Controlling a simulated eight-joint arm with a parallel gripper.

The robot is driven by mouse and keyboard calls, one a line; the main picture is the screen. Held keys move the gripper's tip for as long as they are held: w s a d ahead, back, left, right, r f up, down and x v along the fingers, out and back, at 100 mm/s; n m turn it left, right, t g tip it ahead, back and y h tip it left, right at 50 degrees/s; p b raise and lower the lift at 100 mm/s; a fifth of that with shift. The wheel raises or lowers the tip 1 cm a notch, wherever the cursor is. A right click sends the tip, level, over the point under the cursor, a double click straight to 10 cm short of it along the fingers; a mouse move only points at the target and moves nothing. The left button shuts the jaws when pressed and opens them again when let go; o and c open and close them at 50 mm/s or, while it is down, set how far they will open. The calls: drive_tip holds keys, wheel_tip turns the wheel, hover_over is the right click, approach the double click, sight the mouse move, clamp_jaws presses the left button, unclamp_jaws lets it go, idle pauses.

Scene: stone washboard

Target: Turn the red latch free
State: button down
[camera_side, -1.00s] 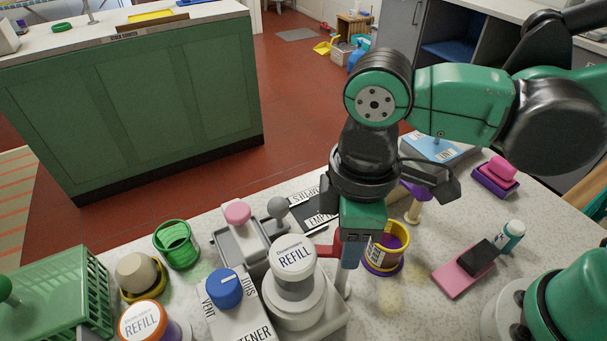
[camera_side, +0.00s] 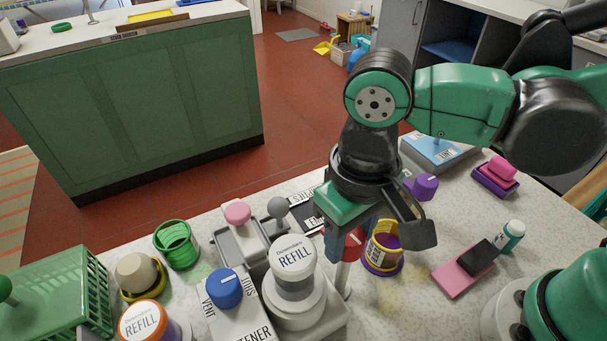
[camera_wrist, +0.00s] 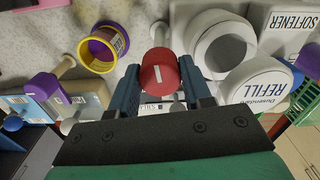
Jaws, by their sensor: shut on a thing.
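The red latch (camera_side: 354,240) is a round red knob on a pale post, standing right of the white REFILL container (camera_side: 294,262). In the wrist view the latch (camera_wrist: 159,77) shows its round face with a short white mark, between the two blue fingers. My gripper (camera_side: 346,247) points down at it and is shut on it; the gripper (camera_wrist: 160,72) has one finger on each side. In the side view the fingers hide part of the latch. The REFILL container (camera_wrist: 258,88) also shows right of the latch in the wrist view.
A yellow-and-purple tub (camera_side: 383,262) stands close to the right of my gripper. A blue knob (camera_side: 225,288) sits on a white box at the front. A purple knob (camera_side: 425,187) stands behind the tub. A pink block with a dark top (camera_side: 465,277) lies further right.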

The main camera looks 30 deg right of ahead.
sight(351, 235)
drive_tip(key=shift+m, duration=0.6)
drive_tip(key=shift+c, duration=1.9)
unclamp_jaws()
drive_tip(key=shift+r, duration=2.8)
